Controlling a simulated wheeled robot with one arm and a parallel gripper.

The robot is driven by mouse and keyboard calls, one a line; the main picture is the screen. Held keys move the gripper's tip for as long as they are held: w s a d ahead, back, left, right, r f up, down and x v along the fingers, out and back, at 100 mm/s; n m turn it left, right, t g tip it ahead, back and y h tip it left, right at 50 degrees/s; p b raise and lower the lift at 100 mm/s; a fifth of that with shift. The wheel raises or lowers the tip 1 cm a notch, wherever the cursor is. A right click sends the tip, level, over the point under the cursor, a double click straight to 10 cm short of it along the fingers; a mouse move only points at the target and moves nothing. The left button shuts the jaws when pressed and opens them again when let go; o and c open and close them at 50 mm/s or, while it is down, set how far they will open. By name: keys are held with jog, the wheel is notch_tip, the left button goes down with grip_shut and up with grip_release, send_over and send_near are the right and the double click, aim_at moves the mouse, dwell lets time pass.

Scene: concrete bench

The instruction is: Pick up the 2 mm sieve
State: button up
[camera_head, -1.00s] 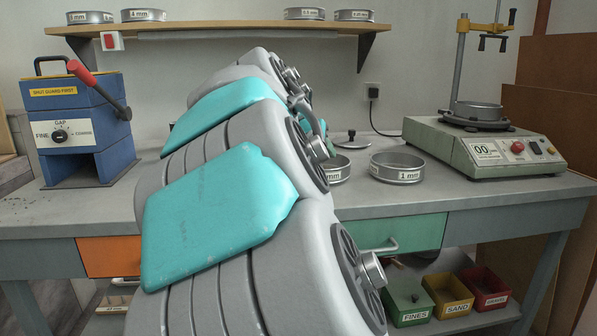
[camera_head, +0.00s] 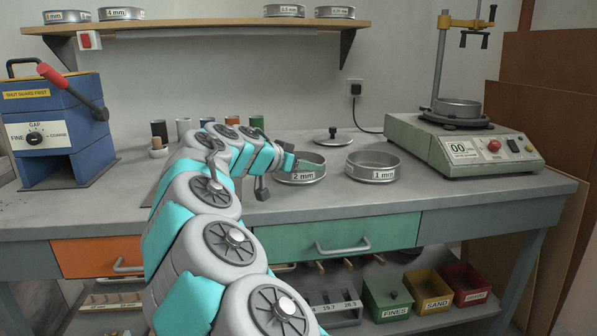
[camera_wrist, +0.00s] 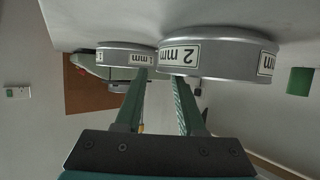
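The 2 mm sieve (camera_head: 303,178), a round silver pan with a white label, stands on the bench left of the 1 mm sieve (camera_head: 373,174). My gripper (camera_head: 306,165) reaches in from the left and overlaps the 2 mm sieve's left rim and opening. In the wrist view, which is upside down, my gripper (camera_wrist: 160,77) has two green fingers apart with nothing between them. The 2 mm sieve (camera_wrist: 225,60) is close by the right finger's tip, and the 1 mm sieve (camera_wrist: 122,55) is beyond the left one. Whether a finger touches the sieve cannot be told.
A lid with a knob (camera_head: 333,136) lies behind the sieves. Several small cylinders, one green (camera_head: 257,123), stand behind my arm. A shelf (camera_head: 200,27) holds more sieves. The bench front is clear.

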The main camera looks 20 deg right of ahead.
jog(key=x, duration=0.3)
jog(key=shift+d+f, duration=0.1)
jog(key=shift+d, duration=0.05)
grip_shut()
dwell(1.2)
